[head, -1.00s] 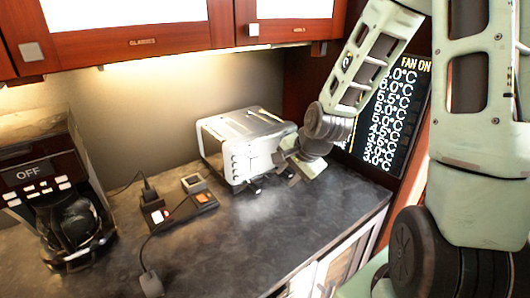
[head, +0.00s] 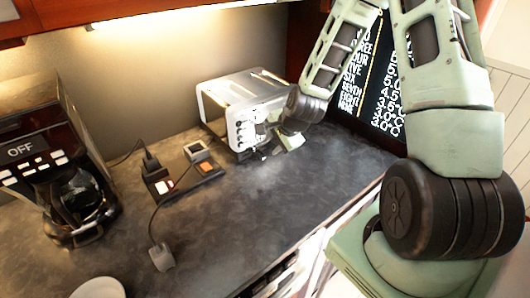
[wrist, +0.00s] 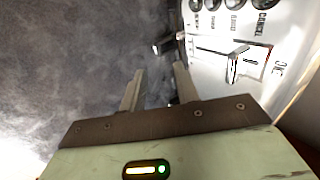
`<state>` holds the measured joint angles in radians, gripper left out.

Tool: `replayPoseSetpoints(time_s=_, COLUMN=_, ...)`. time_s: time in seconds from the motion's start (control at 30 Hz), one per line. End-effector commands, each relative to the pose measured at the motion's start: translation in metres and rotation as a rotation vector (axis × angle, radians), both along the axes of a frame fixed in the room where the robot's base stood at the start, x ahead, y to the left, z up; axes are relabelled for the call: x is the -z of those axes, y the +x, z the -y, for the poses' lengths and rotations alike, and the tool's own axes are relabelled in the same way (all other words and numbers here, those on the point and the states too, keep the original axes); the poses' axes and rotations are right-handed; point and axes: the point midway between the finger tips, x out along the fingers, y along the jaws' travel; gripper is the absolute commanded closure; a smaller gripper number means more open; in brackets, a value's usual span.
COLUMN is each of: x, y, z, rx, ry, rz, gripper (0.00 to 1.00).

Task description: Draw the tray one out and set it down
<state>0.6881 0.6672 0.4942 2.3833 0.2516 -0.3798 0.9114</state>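The silver toaster (head: 240,108) stands at the back of the dark counter, its knobbed front facing my gripper (head: 274,146). In the wrist view my gripper (wrist: 159,78) has its two fingers apart, low in front of the toaster's white face (wrist: 222,50). The tray itself is hidden inside or under the toaster.
A coffee maker (head: 65,185) reading OFF stands at the left. A power strip (head: 185,178) with plugs and a cord lies between it and the toaster. A pale plate (head: 98,289) shows at the bottom edge. The counter's front middle (head: 240,225) is clear.

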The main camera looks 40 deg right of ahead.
Motion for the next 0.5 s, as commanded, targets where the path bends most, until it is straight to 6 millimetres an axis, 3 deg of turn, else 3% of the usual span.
replayPoseSetpoints(time_s=0.5, x=0.062, y=0.038, z=-0.002, rx=0.0, ry=0.001, rz=-0.001, gripper=0.69)
